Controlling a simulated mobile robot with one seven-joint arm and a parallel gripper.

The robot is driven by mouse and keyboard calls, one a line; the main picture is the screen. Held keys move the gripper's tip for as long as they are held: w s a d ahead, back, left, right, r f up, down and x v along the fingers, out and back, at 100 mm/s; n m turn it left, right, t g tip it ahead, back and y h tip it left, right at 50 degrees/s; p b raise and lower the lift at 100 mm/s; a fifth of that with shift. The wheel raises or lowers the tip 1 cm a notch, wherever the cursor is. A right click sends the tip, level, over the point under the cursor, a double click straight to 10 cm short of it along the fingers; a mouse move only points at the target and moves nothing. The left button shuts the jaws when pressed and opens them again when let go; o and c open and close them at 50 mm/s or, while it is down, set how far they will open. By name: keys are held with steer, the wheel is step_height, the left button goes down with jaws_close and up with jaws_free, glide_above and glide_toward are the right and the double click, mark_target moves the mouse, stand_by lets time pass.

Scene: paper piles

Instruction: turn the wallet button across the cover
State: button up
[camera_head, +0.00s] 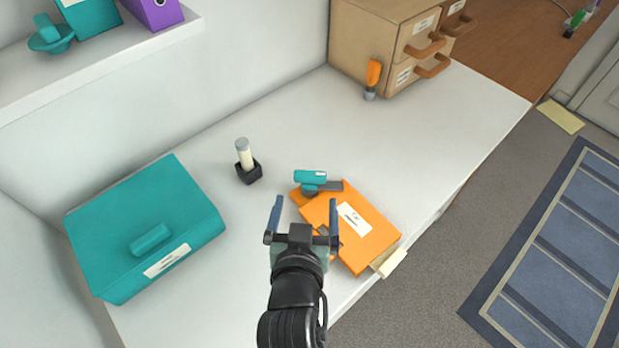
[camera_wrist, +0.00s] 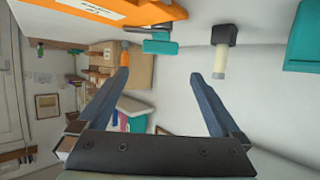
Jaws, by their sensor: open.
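The orange wallet (camera_head: 372,238) lies flat on the white desk with a white label on its cover. A teal button (camera_head: 310,177) with a dark grey bar sits at the wallet's far left corner. The button also shows in the wrist view (camera_wrist: 160,47), beside the orange wallet edge (camera_wrist: 95,10). My gripper (camera_head: 304,210) is open and empty, its blue fingers apart. In the head view it overlaps the wallet's left side, short of the button; its height above the desk is unclear. The right finger covers part of the wallet's left edge.
A teal box (camera_head: 125,215) stands at left. A black holder (camera_head: 250,174) with a white stick stands left of the button. Cardboard drawers (camera_head: 360,45) and an orange-handled tool (camera_head: 373,77) are at the back. A cream tab (camera_head: 392,263) lies at the wallet's near corner.

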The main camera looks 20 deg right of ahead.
mark_target(310, 174)
steer(key=x, duration=1.1)
steer(key=shift+w+d+f+b, duration=0.1)
steer(key=shift+w+f+b, duration=0.1)
steer(key=shift+b, duration=0.2)
steer(key=shift+c, duration=0.2)
jaws_close()
